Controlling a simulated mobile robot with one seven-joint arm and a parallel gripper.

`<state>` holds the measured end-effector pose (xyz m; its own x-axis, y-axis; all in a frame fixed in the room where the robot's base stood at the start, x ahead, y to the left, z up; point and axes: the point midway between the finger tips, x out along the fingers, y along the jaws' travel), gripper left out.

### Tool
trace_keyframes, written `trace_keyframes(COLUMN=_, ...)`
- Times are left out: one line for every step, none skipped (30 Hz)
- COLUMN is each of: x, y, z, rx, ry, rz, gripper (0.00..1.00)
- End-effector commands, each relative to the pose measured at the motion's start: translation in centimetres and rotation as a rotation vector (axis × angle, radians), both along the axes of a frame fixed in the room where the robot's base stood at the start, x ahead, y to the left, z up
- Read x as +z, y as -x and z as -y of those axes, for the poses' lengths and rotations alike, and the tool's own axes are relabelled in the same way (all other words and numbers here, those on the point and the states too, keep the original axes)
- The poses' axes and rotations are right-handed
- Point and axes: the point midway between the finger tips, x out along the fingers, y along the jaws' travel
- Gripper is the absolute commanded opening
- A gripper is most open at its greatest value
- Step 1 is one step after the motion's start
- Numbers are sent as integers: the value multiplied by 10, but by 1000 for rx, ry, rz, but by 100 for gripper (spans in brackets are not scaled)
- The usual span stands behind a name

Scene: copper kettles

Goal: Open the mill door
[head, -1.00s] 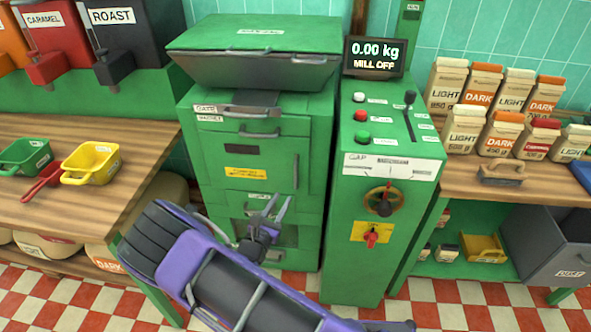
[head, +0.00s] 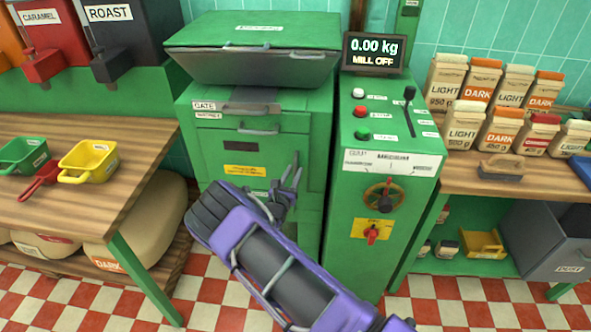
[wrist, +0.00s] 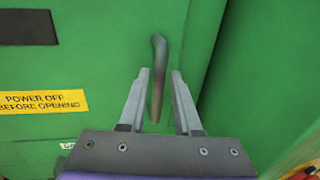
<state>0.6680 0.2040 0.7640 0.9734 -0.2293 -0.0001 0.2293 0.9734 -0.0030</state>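The mill door (head: 215,154) is the green front panel of the mill, with a dark slot and a yellow label reading "POWER OFF BEFORE OPENING" (wrist: 42,102). It looks shut. Its upright grey handle (wrist: 158,58) is near the door's right edge in the wrist view. My gripper (head: 294,172) is at the right side of the door. In the wrist view my gripper (wrist: 160,73) is open, with the handle showing between its two fingers. I cannot tell whether either finger touches it. My arm hides the lower part of the mill.
The display (head: 375,54) reads 0.00 kg and MILL OFF. A green control cabinet (head: 349,205) with a handwheel (head: 384,194) and red switch (head: 372,233) stands close on the right. A wooden table (head: 95,215) with scoops is on the left.

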Motion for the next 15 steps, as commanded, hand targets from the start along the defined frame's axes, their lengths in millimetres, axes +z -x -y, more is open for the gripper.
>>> trace_keyframes(x=-1, y=-7, z=2, rx=-1, ry=-2, rz=1, gripper=32)
trace_keyframes(x=-1, y=-11, z=2, rx=0, ry=-3, rz=2, gripper=32)
trace_keyframes(x=0, y=-14, z=3, rx=0, ry=-3, rz=2, gripper=32)
trace_keyframes(x=-1, y=-17, z=4, rx=0, ry=-2, rz=0, gripper=32)
trace_keyframes(x=-1, y=-19, z=4, rx=0, ry=-2, rz=0, gripper=32)
trace_keyframes(x=0, y=-21, z=5, rx=0, ry=-1, rz=0, gripper=32)
trace_keyframes(x=0, y=-22, z=5, rx=1, ry=-1, rz=0, gripper=32)
trace_keyframes(x=0, y=-23, z=5, rx=1, ry=-1, rz=-1, gripper=32)
trace_keyframes(x=0, y=-23, z=5, rx=1, ry=0, rz=-1, gripper=32)
trace_keyframes(x=0, y=-24, z=5, rx=1, ry=0, rz=-1, gripper=32)
trace_keyframes(x=0, y=-24, z=5, rx=1, ry=0, rz=-1, gripper=32)
trace_keyframes(x=0, y=-24, z=5, rx=1, ry=0, rz=-1, gripper=32)
trace_keyframes(x=0, y=-24, z=5, rx=1, ry=0, rz=-1, gripper=32)
trace_keyframes(x=0, y=-24, z=5, rx=1, ry=0, rz=-1, gripper=32)
trace_keyframes(x=0, y=-24, z=5, rx=1, ry=0, rz=0, gripper=32)
